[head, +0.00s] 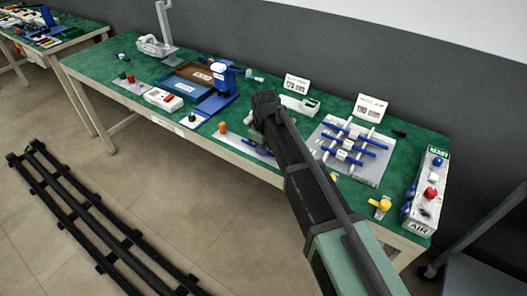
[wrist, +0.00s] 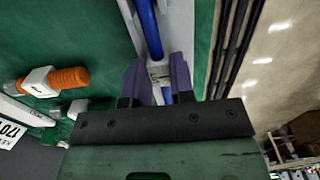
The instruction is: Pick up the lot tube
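A blue tube (wrist: 149,28) with a white middle band (wrist: 160,72) shows in the wrist view, along a pale white strip (wrist: 178,28). I take it for the lot tube. My gripper (wrist: 159,68) has one purple finger on each side of the white band. The fingers look very near or touching it; whether they press on it is not clear. In the head view my gripper (head: 265,112) is over the front edge of the bench, and its fingertips are hidden. Part of a blue tube (head: 262,150) shows under it.
An orange-handled part (wrist: 68,77) lies left of my fingers. In the head view, a plate with several blue tubes (head: 349,158) is right of my arm, with a blue press (head: 222,85) to the left. The green bench (head: 125,70) has some clear surface.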

